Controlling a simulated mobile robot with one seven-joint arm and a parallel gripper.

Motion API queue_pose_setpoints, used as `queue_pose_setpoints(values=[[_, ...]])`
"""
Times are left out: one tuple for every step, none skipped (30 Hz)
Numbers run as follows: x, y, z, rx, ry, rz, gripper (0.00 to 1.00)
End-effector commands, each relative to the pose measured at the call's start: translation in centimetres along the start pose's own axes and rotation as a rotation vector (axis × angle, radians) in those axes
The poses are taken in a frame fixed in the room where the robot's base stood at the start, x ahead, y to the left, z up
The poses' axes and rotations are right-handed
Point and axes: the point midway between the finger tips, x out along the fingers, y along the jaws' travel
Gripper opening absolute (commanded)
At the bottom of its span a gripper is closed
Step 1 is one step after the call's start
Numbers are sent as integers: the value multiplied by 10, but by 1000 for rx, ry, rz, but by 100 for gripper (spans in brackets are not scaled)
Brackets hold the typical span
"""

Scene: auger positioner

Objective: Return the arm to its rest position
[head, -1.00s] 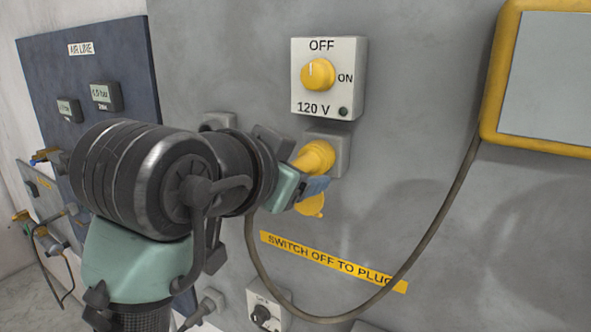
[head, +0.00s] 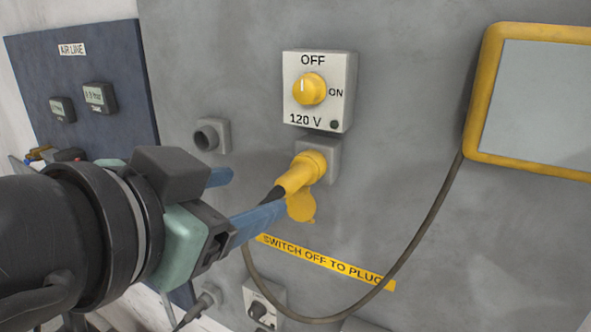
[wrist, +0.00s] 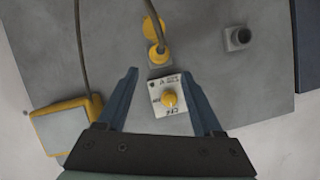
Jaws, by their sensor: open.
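My gripper (head: 250,200) is open and empty, with its two blue fingers spread, in front of the grey panel in the head view. It also shows in the wrist view (wrist: 160,95), fingers apart. A yellow plug (head: 298,175) with a dark cable sits in the grey socket below the 120 V switch box (head: 318,95). One finger overlaps the plug's cable end in the head view; I cannot tell whether they touch. The plug also shows in the wrist view (wrist: 157,55), beyond the fingertips and apart from them.
A yellow-framed screen (head: 530,100) is at the upper right, and the cable (head: 425,225) loops below it. A grey round socket (head: 211,135) is left of the switch box. A blue air-line board (head: 85,80) stands at the left. A smaller switch box (head: 265,305) is low down.

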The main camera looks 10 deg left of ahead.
Motion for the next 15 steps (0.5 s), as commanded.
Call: queue_pose_setpoints(values=[[-4,-1,-1,-1,0,-1,68],[-5,0,0,0,0,-2,68],[-6,0,0,0,0,-2,68],[-6,0,0,0,0,-2,68],[-6,0,0,0,0,-2,68],[-6,0,0,0,0,-1,68],[-6,0,0,0,0,-1,68],[-6,0,0,0,0,-1,68],[-6,0,0,0,0,-1,68],[-6,0,0,0,0,-1,68],[-6,0,0,0,0,-1,68],[-5,0,0,0,1,-1,68],[-4,1,0,-1,5,-2,68],[-3,2,0,-4,12,-4,68],[1,4,-1,-10,33,-9,68]])
